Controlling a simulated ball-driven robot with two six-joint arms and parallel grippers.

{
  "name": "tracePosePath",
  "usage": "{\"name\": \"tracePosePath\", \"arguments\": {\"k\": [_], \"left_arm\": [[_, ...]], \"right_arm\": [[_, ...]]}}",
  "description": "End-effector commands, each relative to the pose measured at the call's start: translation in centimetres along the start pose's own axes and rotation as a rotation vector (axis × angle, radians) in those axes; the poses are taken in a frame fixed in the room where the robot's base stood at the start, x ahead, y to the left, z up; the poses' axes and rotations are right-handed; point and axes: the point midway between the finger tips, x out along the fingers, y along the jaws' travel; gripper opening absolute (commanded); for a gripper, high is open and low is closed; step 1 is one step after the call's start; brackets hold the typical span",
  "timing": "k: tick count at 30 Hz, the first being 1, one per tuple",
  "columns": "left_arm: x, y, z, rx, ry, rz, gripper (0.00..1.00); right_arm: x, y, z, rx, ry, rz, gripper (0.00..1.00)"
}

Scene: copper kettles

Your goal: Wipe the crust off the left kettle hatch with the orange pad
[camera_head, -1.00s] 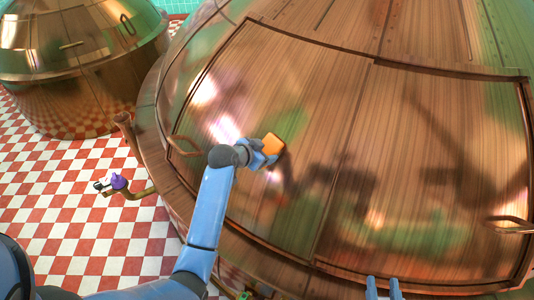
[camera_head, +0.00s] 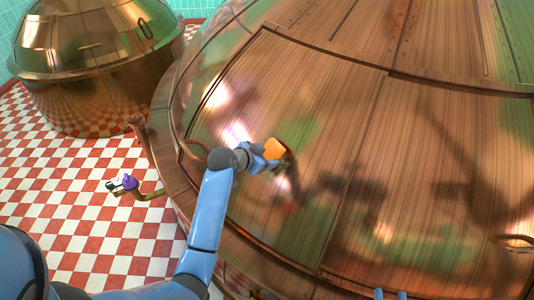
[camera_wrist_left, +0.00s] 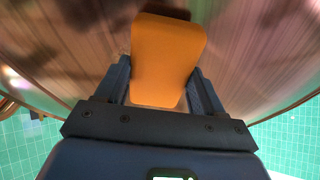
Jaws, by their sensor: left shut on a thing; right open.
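The orange pad (camera_head: 274,149) is held in my left gripper (camera_head: 264,153), which is shut on it. In the left wrist view the orange pad (camera_wrist_left: 166,58) sits between the two fingers and hides part of the copper behind it. The pad is at the left kettle hatch (camera_head: 230,110), on its left half; I cannot tell whether it touches the metal. Reddish-brown and green patches show on the hatch, but I cannot tell crust from reflection. My right gripper (camera_head: 390,295) is open and empty at the bottom edge, with only its fingertips in view.
Another handle (camera_head: 516,242) is at the far right. A pipe with a purple knob (camera_head: 129,181) juts out at left. A second copper kettle (camera_head: 95,65) stands behind on the checkered floor (camera_head: 75,200).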

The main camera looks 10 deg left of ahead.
Motion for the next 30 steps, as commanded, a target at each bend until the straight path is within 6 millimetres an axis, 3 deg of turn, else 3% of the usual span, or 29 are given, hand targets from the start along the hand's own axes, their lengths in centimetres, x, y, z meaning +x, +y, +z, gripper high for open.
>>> {"name": "tracePosePath", "arguments": {"k": [3, 12, 30], "left_arm": [[-1.4, -0.1, -0.5, -0.001, 0.000, -0.001, 0.44], [-3.7, -0.1, -0.7, 0.001, 0.000, -0.001, 0.44], [-4.7, -0.1, -0.7, 0.000, 0.001, -0.002, 0.44]], "right_arm": [[0.0, 0.0, -1.4, 0.000, 0.000, 0.000, 0.43], [-0.1, 0.0, -2.8, 0.000, 0.000, 0.000, 0.43], [-0.1, 0.0, -2.9, 0.000, 0.000, 0.000, 0.43]]}}
